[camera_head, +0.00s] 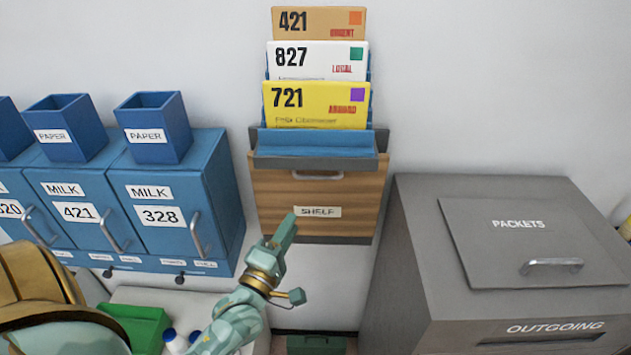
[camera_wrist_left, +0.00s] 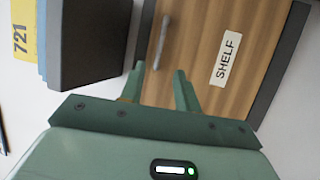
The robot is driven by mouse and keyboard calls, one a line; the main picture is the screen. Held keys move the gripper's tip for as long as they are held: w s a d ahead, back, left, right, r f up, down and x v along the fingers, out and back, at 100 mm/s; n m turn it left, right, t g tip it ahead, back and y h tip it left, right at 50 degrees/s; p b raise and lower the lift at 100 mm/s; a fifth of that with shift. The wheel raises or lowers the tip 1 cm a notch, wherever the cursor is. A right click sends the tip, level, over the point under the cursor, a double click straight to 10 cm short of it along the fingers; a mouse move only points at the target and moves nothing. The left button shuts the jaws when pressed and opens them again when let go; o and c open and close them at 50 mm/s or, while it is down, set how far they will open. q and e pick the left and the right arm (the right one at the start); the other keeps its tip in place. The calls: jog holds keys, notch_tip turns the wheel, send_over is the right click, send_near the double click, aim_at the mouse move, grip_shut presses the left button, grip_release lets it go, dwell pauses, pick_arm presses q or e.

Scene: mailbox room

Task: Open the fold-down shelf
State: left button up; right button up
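The fold-down shelf (camera_head: 280,195) is a wooden panel in a grey frame on the wall, upright and closed. It carries a "SHELF" label (camera_head: 318,212) and a metal handle (camera_head: 318,175) along its top edge. In the left wrist view the panel (camera_wrist_left: 205,40) appears turned on its side, with the handle (camera_wrist_left: 160,42) ahead of the fingers. My left gripper (camera_head: 287,228) is in front of the lower left part of the panel, below the handle. Its fingers (camera_wrist_left: 158,82) are apart and empty in the left wrist view. My right gripper is not in view.
A blue tray (camera_head: 315,150) with numbered envelopes (camera_head: 316,105) sits directly above the panel. Blue mailboxes (camera_head: 165,205) stand at left. A grey packets box (camera_head: 480,290) stands close at right. A green container (camera_head: 140,325) and white bottles are low at left.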

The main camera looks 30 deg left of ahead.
pick_arm(q)
send_near(316, 183)
jog(key=w+d+r, duration=0.1)
jog(key=w+r, duration=0.4)
jog(key=r, duration=0.1)
jog(key=shift+w+d+r, duration=0.25)
jog(key=shift+r, duration=0.05)
jog(key=shift+c, duration=0.3)
jog(key=shift+f, duration=0.1)
grip_shut()
